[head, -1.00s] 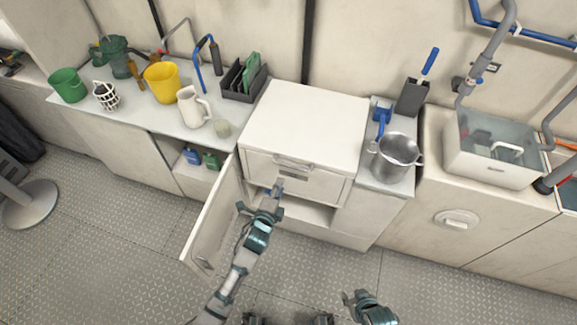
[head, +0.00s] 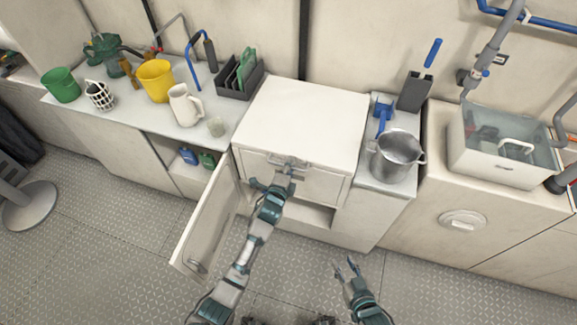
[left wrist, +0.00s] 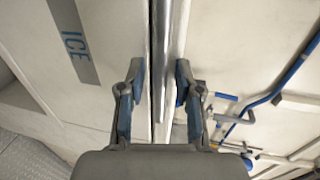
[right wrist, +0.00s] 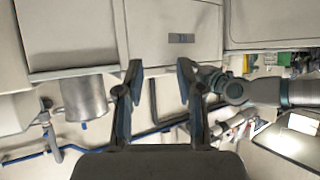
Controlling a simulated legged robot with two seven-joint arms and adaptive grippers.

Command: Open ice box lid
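The white ice box (head: 320,185) stands in the middle of the counter. Its lid (head: 305,115) is flat and closed. A bar handle (head: 275,160) runs along the lid's front edge. My left gripper (head: 288,168) is at this handle. In the left wrist view, the handle bar (left wrist: 163,60) lies between the two parted fingers, with a gap visible on each side, and the blue ICE label (left wrist: 73,45) is at the left. My right gripper (head: 344,266) is open and empty, low in front of the ice box; its parted fingers also show in the right wrist view (right wrist: 159,75).
A steel pot (head: 396,157) and a dark holder (head: 413,92) stand right of the ice box. A white pitcher (head: 184,105) and a yellow bucket (head: 156,80) stand to the left. An open cabinet door (head: 208,222) sticks out beside my left arm. The floor in front is clear.

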